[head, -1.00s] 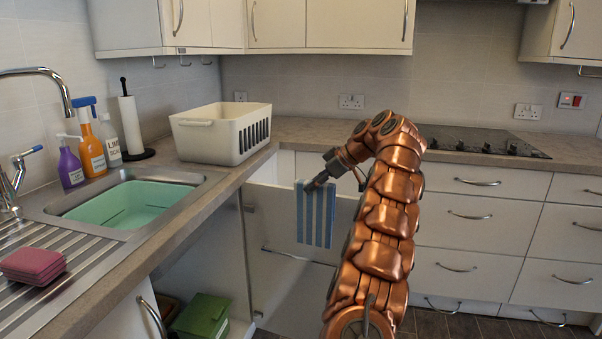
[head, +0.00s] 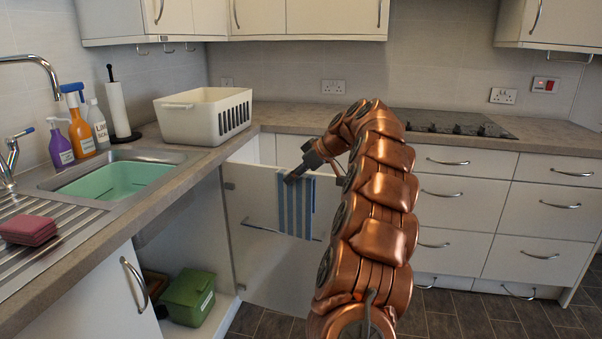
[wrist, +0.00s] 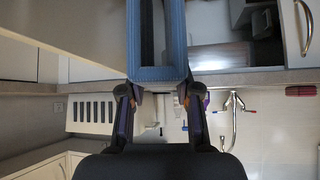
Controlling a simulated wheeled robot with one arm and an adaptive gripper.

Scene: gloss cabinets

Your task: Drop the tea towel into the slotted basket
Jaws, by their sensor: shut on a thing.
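In the wrist view the towel (wrist: 158,74) shows as a blue folded loop between the fingertips (wrist: 158,92). The slotted basket (head: 190,122) is cream-white and stands on the worktop corner, left of and behind my gripper. It also shows in the wrist view (wrist: 90,128), at the left. The basket's inner floor is hidden.
The open cabinet door (head: 265,265) stands below and behind the towel, with a rail across it. A sink (head: 115,180), spray bottles (head: 78,125) and a paper roll holder (head: 118,108) lie left. A hob (head: 450,122) is at the right. Worktop right of the basket is clear.

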